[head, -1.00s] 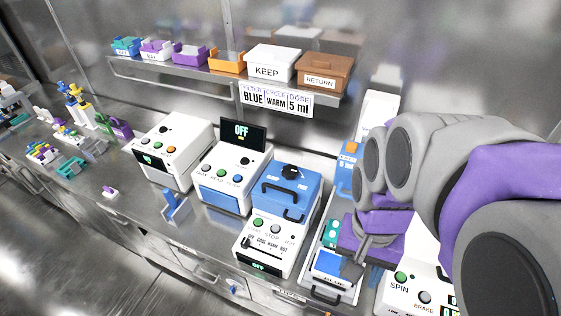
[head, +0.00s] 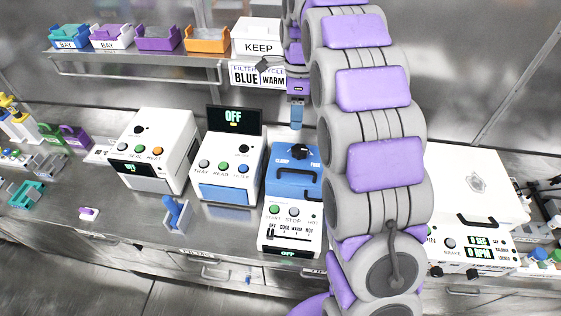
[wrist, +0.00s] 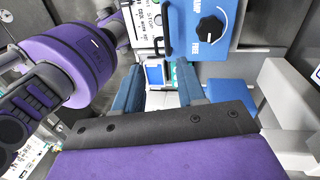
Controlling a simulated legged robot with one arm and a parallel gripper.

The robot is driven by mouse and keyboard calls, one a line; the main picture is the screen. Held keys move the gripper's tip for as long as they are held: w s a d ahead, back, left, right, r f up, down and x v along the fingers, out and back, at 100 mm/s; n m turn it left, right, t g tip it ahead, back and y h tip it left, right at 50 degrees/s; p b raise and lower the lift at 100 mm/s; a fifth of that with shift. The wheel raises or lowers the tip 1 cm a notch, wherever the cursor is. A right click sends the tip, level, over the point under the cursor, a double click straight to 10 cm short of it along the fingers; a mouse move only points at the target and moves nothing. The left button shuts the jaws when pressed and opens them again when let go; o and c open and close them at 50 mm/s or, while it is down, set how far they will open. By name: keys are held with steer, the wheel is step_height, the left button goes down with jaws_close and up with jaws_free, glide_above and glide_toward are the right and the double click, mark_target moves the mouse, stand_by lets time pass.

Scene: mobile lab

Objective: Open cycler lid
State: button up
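The cycler (head: 265,229) is a white unit with START and STOP buttons and a temperature slider. Its blue lid (head: 285,181) is down, with a dark clamp knob (head: 299,152) marked CLAMP and FREE on top and black handles toward the front. The knob (wrist: 212,28) also shows in the wrist view; I cannot tell its exact setting. My gripper (head: 296,118) hangs fingers down above the back of the cycler, apart from the lid. In the wrist view its two blue fingers (wrist: 160,88) are spread with nothing between them. My arm covers the cycler's right side.
A white sealer (head: 150,160) and a reader with an OFF screen (head: 228,165) stand left of the cycler. A white spinner (head: 470,195) stands to the right. A shelf rail (head: 140,78) with several bins and a hanging sign (head: 244,76) are behind. Bench in front is narrow.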

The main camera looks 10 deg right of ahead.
steer(key=a, duration=0.1)
steer(key=b, duration=0.2)
glide_above(290, 170)
steer(key=w, duration=0.1)
steer(key=shift+m, duration=0.4)
steer(key=f, duration=1.2)
steer(key=shift+a+f, duration=0.25)
steer(key=shift+y, duration=0.3)
steer(key=d+f, duration=0.3)
steer(key=d+f+b, duration=0.1)
steer(key=d, duration=0.1)
steer(key=shift+s+d+f, duration=0.15)
steer(key=shift+s+f, duration=0.15)
steer(key=shift+s, duration=0.05)
steer(key=a, duration=0.4)
steer(key=shift+a+f, duration=0.1)
steer(key=shift+a, duration=0.3)
steer(key=shift+c, duration=1.1)
steer(key=d, duration=0.3)
steer(key=shift+s+d, duration=0.1)
steer(key=shift+d, duration=0.3)
jaws_close()
steer(key=shift+a, duration=0.8)
